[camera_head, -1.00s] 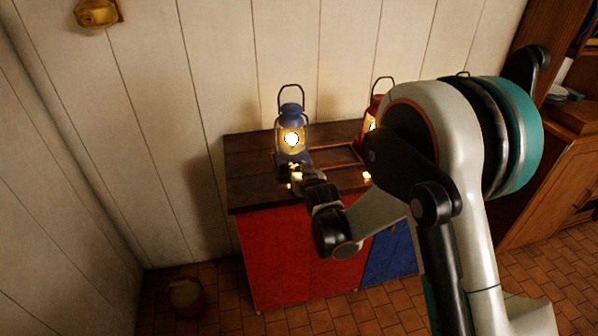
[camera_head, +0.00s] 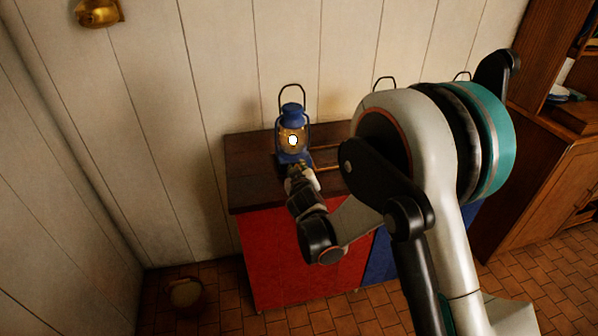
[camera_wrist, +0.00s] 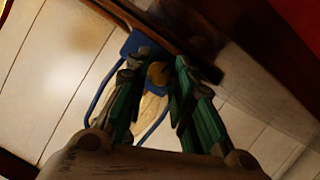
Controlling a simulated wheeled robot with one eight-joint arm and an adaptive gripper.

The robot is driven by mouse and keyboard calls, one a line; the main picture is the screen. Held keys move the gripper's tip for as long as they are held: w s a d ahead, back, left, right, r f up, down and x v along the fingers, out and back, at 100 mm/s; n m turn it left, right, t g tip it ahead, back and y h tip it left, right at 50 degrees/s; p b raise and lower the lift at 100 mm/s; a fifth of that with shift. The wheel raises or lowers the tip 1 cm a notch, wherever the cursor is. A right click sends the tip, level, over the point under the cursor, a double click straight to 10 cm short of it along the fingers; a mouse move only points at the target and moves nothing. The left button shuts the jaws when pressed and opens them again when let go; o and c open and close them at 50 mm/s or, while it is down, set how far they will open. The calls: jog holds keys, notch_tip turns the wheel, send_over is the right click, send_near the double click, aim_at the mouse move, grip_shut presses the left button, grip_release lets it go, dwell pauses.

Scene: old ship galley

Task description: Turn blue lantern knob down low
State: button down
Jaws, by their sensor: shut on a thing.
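The blue lantern (camera_head: 292,111) stands upright on the dark wooden top of a cabinet, with a small bright flame inside its glass. In the wrist view its blue base (camera_wrist: 133,43) and wire guard show beyond my fingers. The round brass knob (camera_wrist: 157,74) sits between my green fingertips. My gripper (camera_head: 297,172) is at the front of the lantern base, shut on the knob; it also shows in the wrist view (camera_wrist: 160,66). In the head view the knob is too small to make out clearly.
The cabinet (camera_head: 285,250) has red and blue front panels. My arm hides its right side; two wire handles (camera_head: 384,80) show behind the arm. A plank wall (camera_head: 240,60) stands close behind the lantern. A bucket (camera_head: 186,293) is on the tiled floor at left.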

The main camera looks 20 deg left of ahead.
jog(key=c, duration=1.4)
grip_release()
jog(key=shift+o, duration=0.2)
jog(key=v, duration=1.2)
